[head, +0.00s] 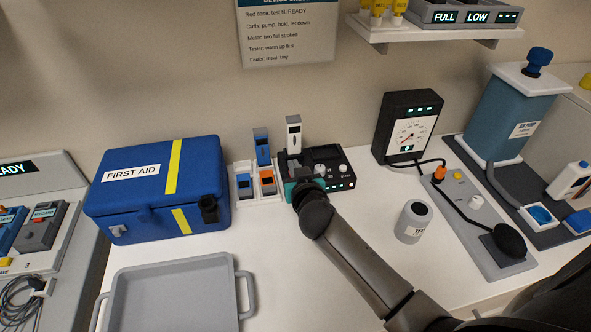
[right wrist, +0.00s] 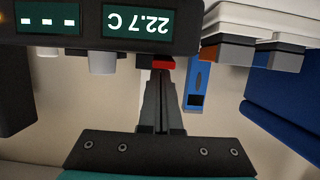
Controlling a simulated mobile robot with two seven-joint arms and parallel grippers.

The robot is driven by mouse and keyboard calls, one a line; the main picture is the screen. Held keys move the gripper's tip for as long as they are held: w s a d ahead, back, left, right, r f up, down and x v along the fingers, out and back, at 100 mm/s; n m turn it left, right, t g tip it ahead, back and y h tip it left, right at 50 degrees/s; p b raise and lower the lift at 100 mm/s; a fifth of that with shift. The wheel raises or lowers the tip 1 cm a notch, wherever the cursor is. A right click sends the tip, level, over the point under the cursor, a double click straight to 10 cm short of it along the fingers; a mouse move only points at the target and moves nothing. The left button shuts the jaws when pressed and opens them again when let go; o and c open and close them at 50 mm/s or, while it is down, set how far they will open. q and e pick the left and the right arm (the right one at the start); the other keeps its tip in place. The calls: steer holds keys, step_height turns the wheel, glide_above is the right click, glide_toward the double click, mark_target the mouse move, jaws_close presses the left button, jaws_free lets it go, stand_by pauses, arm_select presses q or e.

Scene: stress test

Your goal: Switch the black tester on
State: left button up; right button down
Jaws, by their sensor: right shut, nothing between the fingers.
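The black tester (head: 334,158) stands at the back middle of the white table, with small lit green marks on it. In the right wrist view its front (right wrist: 85,10) appears upside down, with lit displays showing "22.7 C" (right wrist: 138,22) and three dashes (right wrist: 47,18). A small red part (right wrist: 163,62), perhaps its switch, sits under the display edge. My right gripper (head: 298,178) is at the tester's front left and hides part of it. In the right wrist view its shut fingers (right wrist: 161,75) are empty, with tips at the red part; contact is unclear. My left gripper is out of view.
A white holder (head: 243,167) with blue, orange and white-topped items stands close left of the tester. A blue first aid box (head: 130,190) is further left, a grey tray (head: 175,262) in front.

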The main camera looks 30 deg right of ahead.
steer(key=shift+w+r, duration=0.1)
steer(key=shift+r, duration=0.05)
steer(key=shift+d+r+p, duration=0.1)
steer(key=shift+r+p, duration=0.2)
steer(key=shift+p, duration=0.1)
steer(key=r+p, duration=0.1)
steer(key=r, duration=0.1)
steer(key=r+p, duration=0.1)
steer(key=p, duration=0.1)
steer(key=shift+w+r+p, duration=0.2)
steer(key=shift+r+p, duration=0.1)
steer(key=shift+r, duration=0.1)
steer(key=v, duration=0.9)
steer(key=shift+s+p, duration=0.35)
steer(key=shift+r, duration=0.15)
